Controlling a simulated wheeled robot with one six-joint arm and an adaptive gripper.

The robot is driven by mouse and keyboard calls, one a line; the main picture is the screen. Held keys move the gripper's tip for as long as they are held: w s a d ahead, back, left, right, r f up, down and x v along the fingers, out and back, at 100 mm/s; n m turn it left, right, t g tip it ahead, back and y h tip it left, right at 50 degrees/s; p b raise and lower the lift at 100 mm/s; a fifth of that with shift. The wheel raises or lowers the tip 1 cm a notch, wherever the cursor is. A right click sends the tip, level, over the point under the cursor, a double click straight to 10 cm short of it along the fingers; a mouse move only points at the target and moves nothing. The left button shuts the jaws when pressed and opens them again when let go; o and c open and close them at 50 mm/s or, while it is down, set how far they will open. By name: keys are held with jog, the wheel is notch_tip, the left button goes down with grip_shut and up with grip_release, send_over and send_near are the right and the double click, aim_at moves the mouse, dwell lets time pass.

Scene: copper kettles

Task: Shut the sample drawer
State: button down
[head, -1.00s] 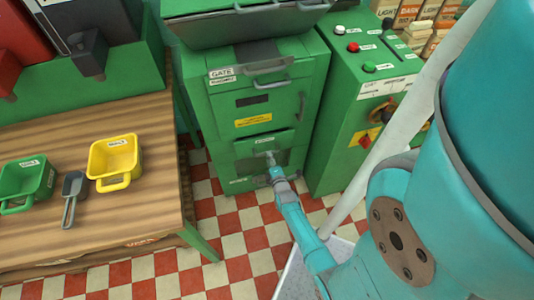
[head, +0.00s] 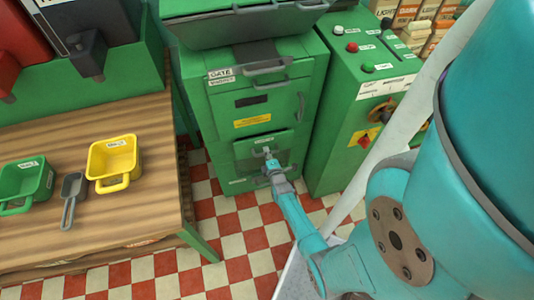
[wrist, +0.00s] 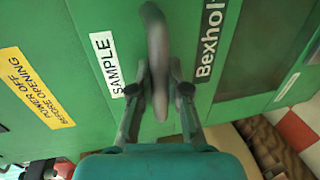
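The sample drawer (head: 249,145) is a green front low in the green cabinet, with a small white label; in the wrist view its label reads SAMPLE (wrist: 106,62). A grey bar handle (wrist: 157,40) runs across the drawer front. My gripper (head: 268,153) is at the drawer front in the head view. In the wrist view my gripper (wrist: 159,76) has one finger on each side of the handle. Whether the fingers press on the handle is not clear. My wrist hides part of the drawer's lower area, and I cannot tell how far it stands out.
Another cabinet door with a yellow label (head: 252,120) is above the drawer. A green control box (head: 350,100) stands to the right. A wooden table (head: 120,215) with a yellow scoop bin (head: 113,150) is at the left. Checkered floor (head: 235,245) is open in front.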

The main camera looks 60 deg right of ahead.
jog(key=shift+r+x, duration=0.25)
jog(key=shift+x, duration=1.05)
jog(key=shift+w, duration=0.15)
jog(key=c, duration=1.1)
grip_release()
jog(key=shift+d, duration=0.1)
jog(key=shift+c, duration=0.2)
jog(key=v, duration=1.2)
